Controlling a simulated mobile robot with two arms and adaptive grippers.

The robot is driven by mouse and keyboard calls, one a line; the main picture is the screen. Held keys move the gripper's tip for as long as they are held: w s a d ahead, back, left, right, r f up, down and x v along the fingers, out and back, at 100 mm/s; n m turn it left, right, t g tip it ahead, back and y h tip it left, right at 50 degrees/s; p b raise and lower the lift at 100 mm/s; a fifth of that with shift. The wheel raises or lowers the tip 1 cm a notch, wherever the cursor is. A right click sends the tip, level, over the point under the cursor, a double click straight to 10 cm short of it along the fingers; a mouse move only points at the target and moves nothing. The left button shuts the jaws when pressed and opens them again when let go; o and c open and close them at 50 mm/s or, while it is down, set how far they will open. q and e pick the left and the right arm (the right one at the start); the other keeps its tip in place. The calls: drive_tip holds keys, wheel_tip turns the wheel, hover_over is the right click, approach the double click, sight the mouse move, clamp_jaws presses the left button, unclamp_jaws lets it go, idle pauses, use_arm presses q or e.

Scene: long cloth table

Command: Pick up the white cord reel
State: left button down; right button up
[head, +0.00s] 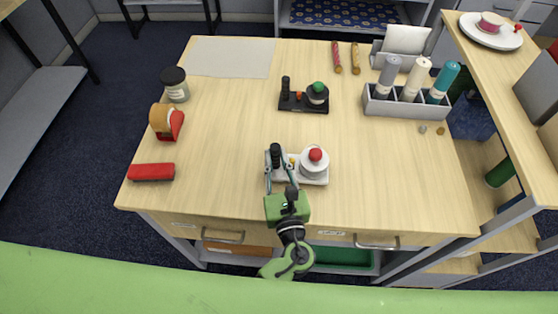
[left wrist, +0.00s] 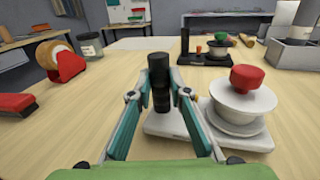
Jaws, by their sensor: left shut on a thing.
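The white cord reel (head: 314,165) stands upright near the table's front middle. It has a white base, a white round drum with a red knob, and a black upright handle (head: 275,152). In the left wrist view the drum (left wrist: 240,108) is right of the handle (left wrist: 160,82). My left gripper (head: 281,168) comes in from the front edge, with its green fingers on either side of the handle. In the left wrist view the left gripper (left wrist: 159,98) is shut on the handle. The reel's base appears to rest on the table. My right gripper is not in view.
A similar black reel with a green knob (head: 317,93) stands behind. Table right of the reel is clear.

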use_arm(q)
drive_tip(key=s+d+r+b, duration=0.1)
drive_tip(key=s+r+b, duration=0.1)
drive_tip(key=s+r, duration=1)
drive_tip(key=shift+s, duration=1.05)
